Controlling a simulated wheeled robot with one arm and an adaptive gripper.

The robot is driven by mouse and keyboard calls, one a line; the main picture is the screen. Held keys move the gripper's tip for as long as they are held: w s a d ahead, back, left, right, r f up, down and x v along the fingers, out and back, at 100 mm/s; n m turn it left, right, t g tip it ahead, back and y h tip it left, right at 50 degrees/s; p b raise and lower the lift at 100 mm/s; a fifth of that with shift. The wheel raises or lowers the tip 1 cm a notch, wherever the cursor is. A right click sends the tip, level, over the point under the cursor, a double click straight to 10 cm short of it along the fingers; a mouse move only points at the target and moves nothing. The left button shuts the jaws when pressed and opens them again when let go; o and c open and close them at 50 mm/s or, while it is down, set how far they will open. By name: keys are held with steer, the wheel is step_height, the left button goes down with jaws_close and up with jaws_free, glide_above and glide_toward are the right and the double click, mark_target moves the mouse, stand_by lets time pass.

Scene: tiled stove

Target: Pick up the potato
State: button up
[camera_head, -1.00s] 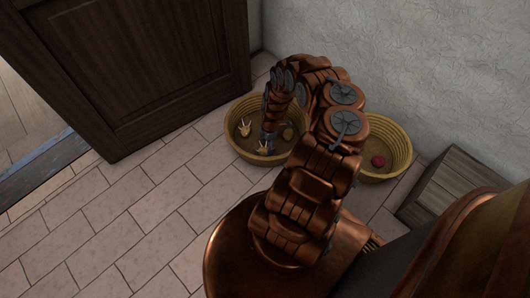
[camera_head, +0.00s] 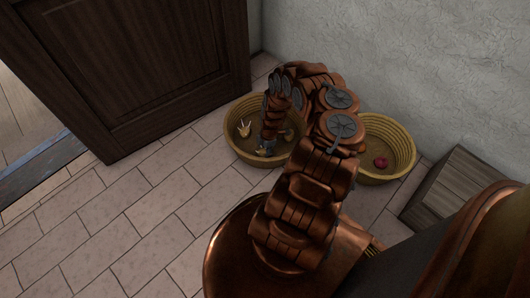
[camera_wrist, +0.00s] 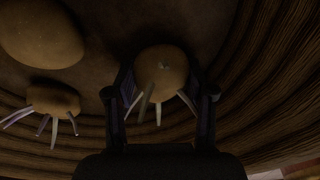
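A round brown potato (camera_wrist: 161,68) with pale sprouts lies between the two fingers of my gripper (camera_wrist: 160,108) in the wrist view. The fingers are apart, one on each side of it; I see no clear contact in the dim light. In the head view my gripper (camera_head: 267,148) reaches down into the left woven basket (camera_head: 234,110), and my arm hides part of its inside. A second sprouted brown body (camera_wrist: 55,99) lies to the left, and a larger smooth brown one (camera_wrist: 40,32) lies at the upper left of the wrist view.
The basket's ribbed wall (camera_wrist: 265,80) curves close around my gripper. A second woven basket (camera_head: 402,142) holding a red round thing (camera_head: 380,162) stands to the right, beside a wooden crate (camera_head: 455,190). A dark door (camera_head: 130,65) stands left; the tiled floor (camera_head: 120,220) in front is clear.

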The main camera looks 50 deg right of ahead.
steer(key=c, duration=0.6)
step_height(320, 180, up, 10)
steer(key=p, duration=0.6)
steer(key=shift+r, duration=0.1)
steer(key=shift+r+p, duration=2.05)
steer(key=shift+p, duration=0.25)
